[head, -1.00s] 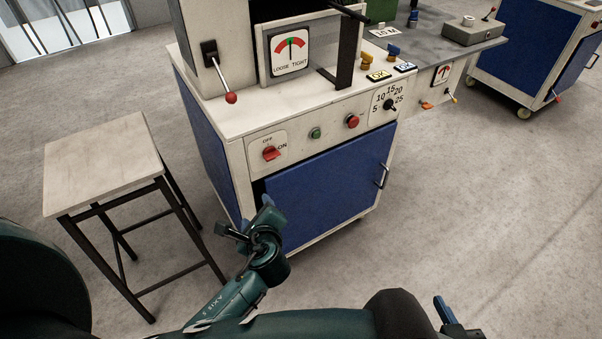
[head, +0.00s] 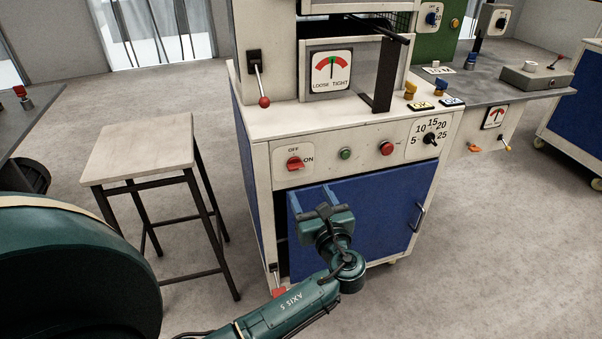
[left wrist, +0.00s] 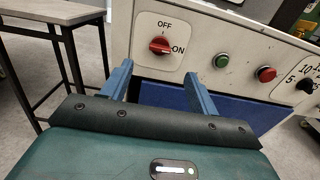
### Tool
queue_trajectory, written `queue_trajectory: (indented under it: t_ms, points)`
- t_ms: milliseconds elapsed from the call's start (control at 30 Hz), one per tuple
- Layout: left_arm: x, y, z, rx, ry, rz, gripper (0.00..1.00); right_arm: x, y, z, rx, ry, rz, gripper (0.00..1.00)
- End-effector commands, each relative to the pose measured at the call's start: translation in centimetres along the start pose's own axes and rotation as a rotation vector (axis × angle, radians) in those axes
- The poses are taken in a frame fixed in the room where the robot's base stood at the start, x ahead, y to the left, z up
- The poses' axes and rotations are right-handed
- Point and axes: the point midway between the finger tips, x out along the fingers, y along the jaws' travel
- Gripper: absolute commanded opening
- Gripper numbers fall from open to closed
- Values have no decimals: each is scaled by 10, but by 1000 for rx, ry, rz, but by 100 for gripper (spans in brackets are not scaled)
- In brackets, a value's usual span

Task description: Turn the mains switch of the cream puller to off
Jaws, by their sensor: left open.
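The mains switch (head: 295,163) is a red rotary knob on a white plate marked OFF and ON, at the left of the cream puller's front panel (head: 365,150). Its handle points toward ON. It also shows in the left wrist view (left wrist: 160,46), beyond and between the two fingers. My left gripper (head: 308,198) is just below the switch in the head view, its blue fingers apart and empty. In the left wrist view the left gripper (left wrist: 160,84) is open, with no finger touching the knob. My right gripper is not in view.
A green button (head: 345,153), a red button (head: 387,148) and a black dial (head: 430,138) sit right of the switch. A blue door (head: 385,205) is below the panel. A stool (head: 140,148) stands to the left. A red-balled lever (head: 264,101) hangs above the panel.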

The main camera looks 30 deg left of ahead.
Motion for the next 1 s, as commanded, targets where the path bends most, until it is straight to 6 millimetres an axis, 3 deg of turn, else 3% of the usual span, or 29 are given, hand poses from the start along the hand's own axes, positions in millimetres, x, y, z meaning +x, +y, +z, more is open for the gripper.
queue_trajectory:
  t_ms: [300,500,933,1000]
  points:
    - [68,0,-2,-1,-1,1,60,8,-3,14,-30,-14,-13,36]
    - [96,0,-2,-1,1,-1,60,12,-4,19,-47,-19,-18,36]
    - [106,0,-1,-2,2,-2,60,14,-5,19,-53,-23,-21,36]
    - [106,0,-1,-2,2,-2,55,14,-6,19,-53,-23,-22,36]
